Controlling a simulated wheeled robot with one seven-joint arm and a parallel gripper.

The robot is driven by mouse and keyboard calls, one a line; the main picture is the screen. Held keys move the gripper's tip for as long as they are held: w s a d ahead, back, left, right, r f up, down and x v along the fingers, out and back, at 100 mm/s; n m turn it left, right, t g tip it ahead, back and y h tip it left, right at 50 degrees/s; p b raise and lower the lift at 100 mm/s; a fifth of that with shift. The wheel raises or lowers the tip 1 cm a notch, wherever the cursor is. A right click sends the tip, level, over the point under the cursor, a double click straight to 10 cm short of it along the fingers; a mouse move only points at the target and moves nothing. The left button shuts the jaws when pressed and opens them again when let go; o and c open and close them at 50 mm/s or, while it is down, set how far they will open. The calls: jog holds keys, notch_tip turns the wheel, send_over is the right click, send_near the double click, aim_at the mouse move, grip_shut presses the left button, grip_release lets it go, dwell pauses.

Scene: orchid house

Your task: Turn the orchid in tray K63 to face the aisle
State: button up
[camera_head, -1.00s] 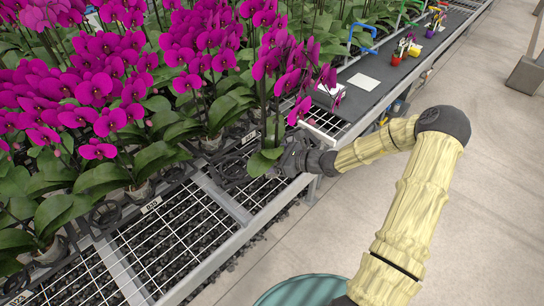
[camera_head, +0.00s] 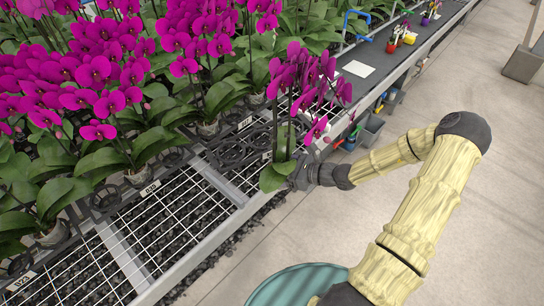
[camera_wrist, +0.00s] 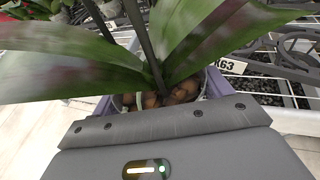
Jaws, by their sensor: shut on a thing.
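A magenta orchid (camera_head: 304,78) stands at the bench's aisle edge, apart from the full rows. Its blooms hang mostly towards the right, and several show edge-on. My gripper (camera_head: 302,174) is at its base, beside the low green leaves (camera_head: 275,177), and is shut on its pot. The pot is mostly hidden in the head view. The label K63 (camera_wrist: 230,66) shows right behind that rim.
Dense magenta orchids (camera_head: 100,85) fill the bench to the left and behind. Bare wire mesh (camera_head: 190,215) lies in front, with black ring holders (camera_head: 228,150) near the plant. A dark shelf strip (camera_head: 385,68) holds a white card (camera_head: 356,69). The aisle floor (camera_head: 460,220) is clear at right.

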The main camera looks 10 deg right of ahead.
aim_at(280, 188)
jog(key=s+f, duration=0.1)
jog(key=s+f+b, duration=0.1)
jog(key=s, duration=0.1)
jog(key=s+f+b, duration=0.1)
jog(key=s, duration=0.1)
jog(key=shift+s+d+f, duration=0.2)
jog(key=shift+d, duration=0.15)
jog(key=shift+w+f+b, duration=0.15)
jog(key=shift+f+b, duration=0.4)
jog(key=shift+b, duration=0.2)
jog(key=shift+w, duration=0.1)
